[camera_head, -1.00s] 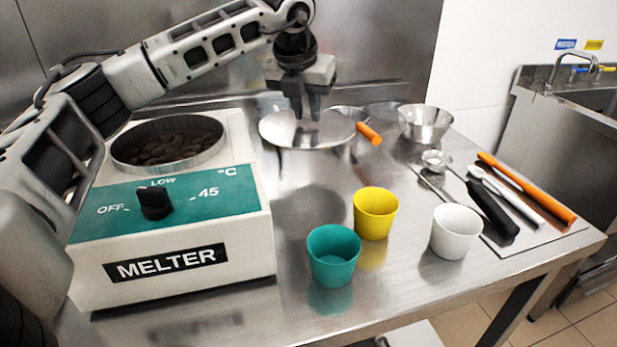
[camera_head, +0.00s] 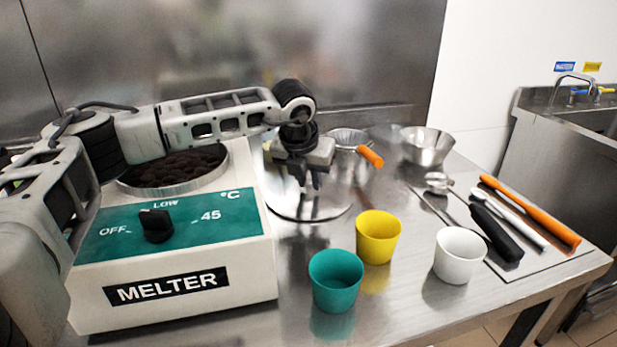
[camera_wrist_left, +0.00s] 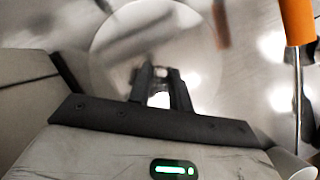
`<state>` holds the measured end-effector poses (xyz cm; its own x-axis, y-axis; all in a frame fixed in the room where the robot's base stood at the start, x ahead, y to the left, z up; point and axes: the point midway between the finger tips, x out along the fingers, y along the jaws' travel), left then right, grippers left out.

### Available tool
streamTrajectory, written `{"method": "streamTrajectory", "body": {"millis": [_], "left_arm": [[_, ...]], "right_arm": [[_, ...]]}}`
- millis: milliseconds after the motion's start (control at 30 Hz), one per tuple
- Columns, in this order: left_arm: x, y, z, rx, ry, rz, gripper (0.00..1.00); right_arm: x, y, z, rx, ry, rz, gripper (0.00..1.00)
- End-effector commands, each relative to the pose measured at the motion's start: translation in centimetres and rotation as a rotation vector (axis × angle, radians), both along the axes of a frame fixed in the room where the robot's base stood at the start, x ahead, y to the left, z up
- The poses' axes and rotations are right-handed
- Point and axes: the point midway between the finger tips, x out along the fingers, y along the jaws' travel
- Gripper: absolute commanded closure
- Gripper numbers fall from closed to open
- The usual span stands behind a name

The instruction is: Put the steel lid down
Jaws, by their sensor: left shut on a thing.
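The steel lid (camera_head: 328,204) is a round shiny disc, level, over the table just right of the melter. My left gripper (camera_head: 309,186) points down at its middle and is shut on its grip, which the fingers mostly hide. The left wrist view shows the lid (camera_wrist_left: 115,45) as a pale disc beyond the closed fingers (camera_wrist_left: 161,98). The lid is at or very near the tabletop; I cannot tell whether it touches. The melter (camera_head: 170,285) stands at left with its round well open and dark brown pieces inside. My right gripper is not in view.
A teal cup (camera_head: 336,281), a yellow cup (camera_head: 378,237) and a white cup (camera_head: 459,256) stand in front and to the right. An orange-handled sieve (camera_head: 349,138) lies behind the lid. A steel bowl (camera_head: 427,147) and utensils on a mat (camera_head: 512,268) are at right.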

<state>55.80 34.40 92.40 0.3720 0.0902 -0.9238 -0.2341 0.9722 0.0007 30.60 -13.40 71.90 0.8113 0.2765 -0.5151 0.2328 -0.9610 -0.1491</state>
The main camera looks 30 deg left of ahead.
Motion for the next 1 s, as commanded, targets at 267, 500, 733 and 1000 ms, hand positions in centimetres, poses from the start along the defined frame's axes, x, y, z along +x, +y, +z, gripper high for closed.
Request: {"method": "streamTrajectory", "body": {"millis": [267,500,733,1000], "left_arm": [[0.0,0.0,-0.2,0.0,0.0,0.0,0.58],[0.0,0.0,0.1,0.0,0.0,0.0,0.58],[-1.1,-0.3,2.9,-0.001,-0.003,0.0,0.58],[-3.2,-0.9,8.2,-0.002,-0.004,-0.001,0.58]], "right_arm": [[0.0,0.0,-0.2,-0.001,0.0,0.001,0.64],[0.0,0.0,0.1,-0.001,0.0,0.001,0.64],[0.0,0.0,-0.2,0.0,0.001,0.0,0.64],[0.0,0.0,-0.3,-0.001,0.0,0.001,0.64]]}}
